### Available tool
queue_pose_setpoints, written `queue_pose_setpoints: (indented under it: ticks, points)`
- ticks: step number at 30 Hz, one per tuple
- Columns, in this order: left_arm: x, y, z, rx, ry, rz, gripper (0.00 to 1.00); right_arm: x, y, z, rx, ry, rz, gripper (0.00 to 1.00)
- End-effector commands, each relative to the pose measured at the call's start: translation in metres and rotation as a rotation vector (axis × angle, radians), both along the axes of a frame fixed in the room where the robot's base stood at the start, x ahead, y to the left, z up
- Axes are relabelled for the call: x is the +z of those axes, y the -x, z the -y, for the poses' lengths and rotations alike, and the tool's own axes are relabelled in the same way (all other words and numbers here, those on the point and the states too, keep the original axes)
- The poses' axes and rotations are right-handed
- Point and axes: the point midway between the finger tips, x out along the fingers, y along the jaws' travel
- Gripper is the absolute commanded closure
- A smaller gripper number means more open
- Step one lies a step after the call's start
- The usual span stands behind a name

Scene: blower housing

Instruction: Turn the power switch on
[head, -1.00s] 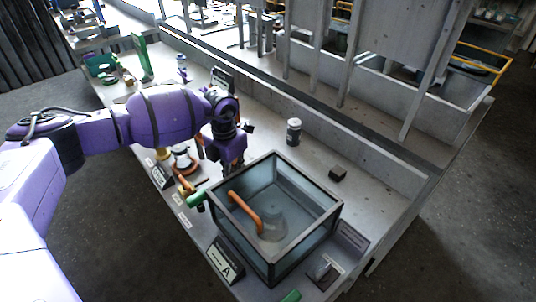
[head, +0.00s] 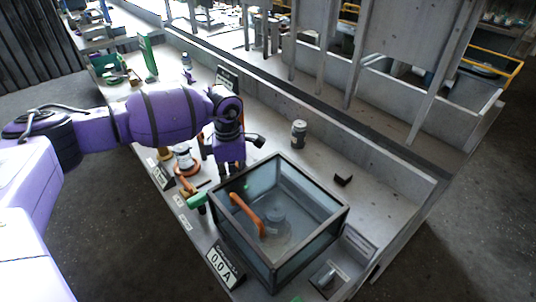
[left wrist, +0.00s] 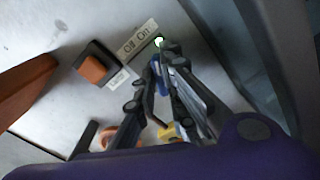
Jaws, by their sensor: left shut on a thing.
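My left gripper (head: 231,168) points down at the bench just behind the glass-walled tank. In the left wrist view my left gripper (left wrist: 163,55) has its fingers closed together beside an Off/On label (left wrist: 138,42). A small pale-green tip shows at the fingertips. It seems to be part of the power switch (left wrist: 159,41), which the fingers mostly hide, so its position cannot be told. An orange block on a black base (left wrist: 92,68) stands to the left of the label, apart from the fingers. My right gripper is out of view.
The open tank (head: 320,238) holds an orange pipe (head: 245,212). A display reading 0.0 A (head: 222,268) stands at the front edge. A grey canister (head: 298,134) and a small black block (head: 343,180) stand behind. A green-handled part (head: 196,200) is left of the tank.

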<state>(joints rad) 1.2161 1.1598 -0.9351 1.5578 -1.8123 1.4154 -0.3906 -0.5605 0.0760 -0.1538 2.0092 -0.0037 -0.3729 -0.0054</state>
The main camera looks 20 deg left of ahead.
Motion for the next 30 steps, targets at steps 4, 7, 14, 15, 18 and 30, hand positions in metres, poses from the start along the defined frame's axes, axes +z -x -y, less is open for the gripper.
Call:
queue_pose_setpoints:
  ticks: [4,7,14,15,18,30]
  points:
    - [-0.0009,0.0008,-0.0004,-0.026,0.0,-0.001,1.0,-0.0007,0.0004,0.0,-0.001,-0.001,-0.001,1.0]
    - [-0.0007,0.0008,-0.0004,-0.035,0.0,-0.001,1.0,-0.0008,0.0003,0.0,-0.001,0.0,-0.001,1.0]
    - [-0.0004,0.0007,-0.0004,-0.038,0.0,-0.001,1.0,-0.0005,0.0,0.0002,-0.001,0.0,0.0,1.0]
    - [-0.0004,0.0007,-0.0004,-0.038,0.0,-0.001,1.0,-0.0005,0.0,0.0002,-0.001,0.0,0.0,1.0]
    - [-0.0004,0.0006,-0.0004,-0.038,0.0,-0.001,0.89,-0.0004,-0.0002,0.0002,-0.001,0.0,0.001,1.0]
    - [-0.0007,0.0008,-0.0003,-0.036,0.0,-0.001,0.71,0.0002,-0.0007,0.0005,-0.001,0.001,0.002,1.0]
